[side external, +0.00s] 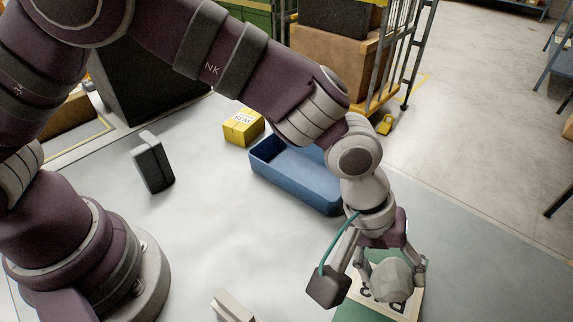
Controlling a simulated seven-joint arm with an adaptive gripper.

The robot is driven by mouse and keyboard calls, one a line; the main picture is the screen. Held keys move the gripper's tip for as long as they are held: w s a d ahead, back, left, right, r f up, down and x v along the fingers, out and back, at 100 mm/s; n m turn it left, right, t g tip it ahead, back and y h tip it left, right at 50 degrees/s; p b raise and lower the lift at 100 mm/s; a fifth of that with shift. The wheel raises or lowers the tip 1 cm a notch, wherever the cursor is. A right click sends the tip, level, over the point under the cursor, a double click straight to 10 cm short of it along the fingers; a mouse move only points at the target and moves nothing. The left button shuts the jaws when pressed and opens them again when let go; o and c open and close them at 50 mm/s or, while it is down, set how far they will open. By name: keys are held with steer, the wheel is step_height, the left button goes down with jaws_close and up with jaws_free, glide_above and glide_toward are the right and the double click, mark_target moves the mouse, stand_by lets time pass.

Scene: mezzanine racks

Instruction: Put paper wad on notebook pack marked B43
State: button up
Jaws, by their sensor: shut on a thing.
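A pale grey, faceted paper wad (391,281) is between the fingers of my gripper (392,279) at the lower right. My gripper is shut on it and points down. Behind and below the wad is a green notebook pack (362,313) with a pale label (409,305). Dark characters show on the label, but the wad hides part of them, so I cannot read the full marking. I cannot tell whether the wad touches the pack. The pack's lower part is cut off by the picture's edge.
A blue open bin (282,180) stands mid-table, with a yellow labelled box (243,127) beside it. A dark grey block (153,162) stands at left, and a beige item (232,305) lies at the bottom edge. The white table's middle is clear. A cart with boxes (335,62) stands behind.

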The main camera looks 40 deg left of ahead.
steer(key=shift+f, duration=0.3)
steer(key=o, duration=0.8)
steer(key=shift+o, duration=0.2)
steer(key=a+v, duration=0.1)
steer(key=v, duration=1.2)
steer(key=s+a+r+m+t+y, duration=0.1)
steer(key=s+a+m+t+y, duration=0.1)
steer(key=a, duration=0.9)
steer(key=s+a+r+m+t+y, duration=0.1)
steer(key=s+a, duration=0.3)
steer(key=a, duration=0.7)
steer(key=shift+a+r+m+t+y, duration=0.35)
steer(key=shift+r+m+t+y, duration=0.1)
steer(key=shift+m+y, duration=0.25)
steer(key=shift+w, duration=0.1)
